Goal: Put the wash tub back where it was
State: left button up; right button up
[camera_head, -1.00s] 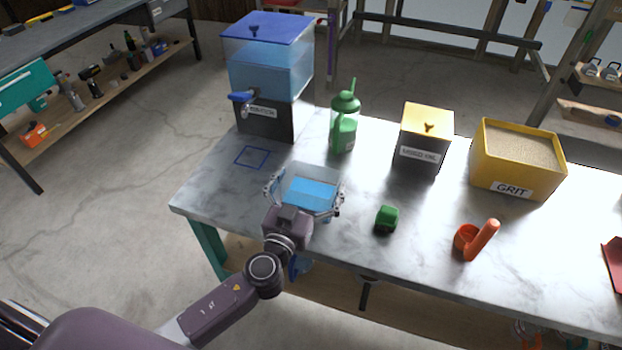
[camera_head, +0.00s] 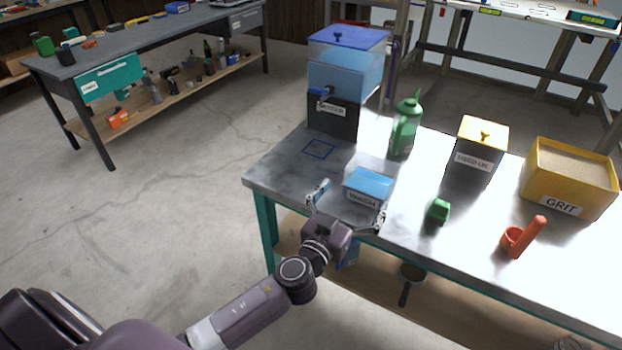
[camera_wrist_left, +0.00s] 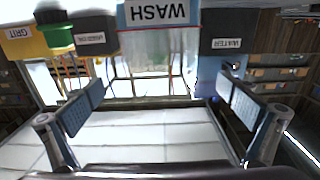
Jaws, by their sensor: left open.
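The wash tub (camera_head: 368,185) is a clear-sided tub with blue contents and a WASH label. It appears to stand on the table near the front edge, to the right of and apart from an empty blue square outline (camera_head: 318,149). My left gripper (camera_head: 350,203) is open at the tub's near side, one finger to each side, and holds nothing. In the left wrist view, the WASH label (camera_wrist_left: 160,12) shows upside down beyond my open fingers (camera_wrist_left: 162,92). My right gripper is not in view.
The water dispenser (camera_head: 345,80) stands behind the square. A green bottle (camera_head: 405,125), used-oil box (camera_head: 480,150) and yellow grit bin (camera_head: 568,180) stand along the back of the table. A green block (camera_head: 438,210) and an orange holder (camera_head: 522,238) are to the right.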

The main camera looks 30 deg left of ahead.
pick_arm(q)
jog(key=shift+w+f, duration=0.1)
jog(key=shift+f, duration=0.05)
jog(key=shift+d+f, duration=0.15)
jog(key=shift+f, duration=0.1)
jog(key=s+a+f+m+g, duration=0.1)
jog(key=s+f+g, duration=0.3)
jog(key=f, duration=0.8)
jog(key=s+f+g, duration=0.2)
jog(key=s+f, duration=0.5)
jog(key=f, duration=0.4)
jog(key=s+a+f+m+g, duration=0.15)
jog(key=s+f, duration=0.35)
jog(key=f, duration=0.7)
jog(key=s+a+f+g, duration=0.1)
jog(key=s+f+g, duration=0.2)
jog(key=s+f, duration=0.4)
jog(key=s+a+f+g, duration=0.1)
jog(key=s+f+g, duration=0.2)
jog(key=s, duration=1.5)
jog(key=s+a+f+g+y, duration=0.1)
jog(key=s+f+g, duration=0.2)
jog(key=s+f, duration=0.8)
jog(key=shift+s+a+f+n, duration=0.2)
jog(key=shift+s+a+n, duration=0.15)
jog(key=shift+s, duration=0.55)
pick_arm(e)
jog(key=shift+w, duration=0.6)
